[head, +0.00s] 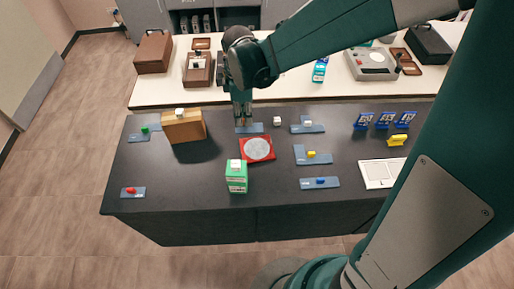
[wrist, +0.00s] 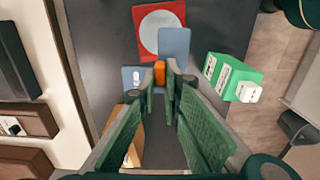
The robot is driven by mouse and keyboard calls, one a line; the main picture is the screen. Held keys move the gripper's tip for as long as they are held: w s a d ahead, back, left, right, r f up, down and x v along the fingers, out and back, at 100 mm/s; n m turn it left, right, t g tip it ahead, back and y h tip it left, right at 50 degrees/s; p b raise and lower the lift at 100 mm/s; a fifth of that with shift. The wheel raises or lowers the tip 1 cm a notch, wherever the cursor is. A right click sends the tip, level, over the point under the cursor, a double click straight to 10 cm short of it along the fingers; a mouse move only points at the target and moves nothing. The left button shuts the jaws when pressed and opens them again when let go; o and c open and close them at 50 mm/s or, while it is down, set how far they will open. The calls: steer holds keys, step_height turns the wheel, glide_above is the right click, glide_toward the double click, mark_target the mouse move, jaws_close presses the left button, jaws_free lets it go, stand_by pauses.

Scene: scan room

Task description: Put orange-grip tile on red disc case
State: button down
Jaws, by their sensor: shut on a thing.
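The orange-grip tile is a blue-grey plate with an orange grip (wrist: 160,73). My gripper (wrist: 161,82) is shut on the grip, with a green finger on each side. The tile's plate (wrist: 174,43) covers a corner of the red disc case in the wrist view. In the head view, the tile (head: 249,128) shows just behind the case, below my gripper (head: 243,119). I cannot tell how far it is above the table. The red disc case (head: 257,149) lies flat on the dark table with a pale disc on it; it also shows in the wrist view (wrist: 149,19).
A green box (head: 236,179) stands in front of the case. A brown box (head: 184,127) stands to the left. Other tiles with yellow (head: 313,159), blue (head: 319,184), red (head: 132,193) and green (head: 139,138) grips lie around. The dark table (head: 200,190) has bare room at front left.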

mark_target(252, 129)
steer(key=d, duration=0.1)
steer(key=s+d, duration=0.1)
steer(key=d, duration=0.1)
steer(key=shift+f, duration=0.1)
steer(key=shift+a+f, duration=0.1)
steer(key=shift+f, duration=2.4)
steer(key=shift+f+b, duration=0.3)
steer(key=shift+f, duration=2.6)
steer(key=shift+f+b, duration=0.3)
steer(key=shift+f, duration=1.8)
steer(key=shift+f, duration=0.1)
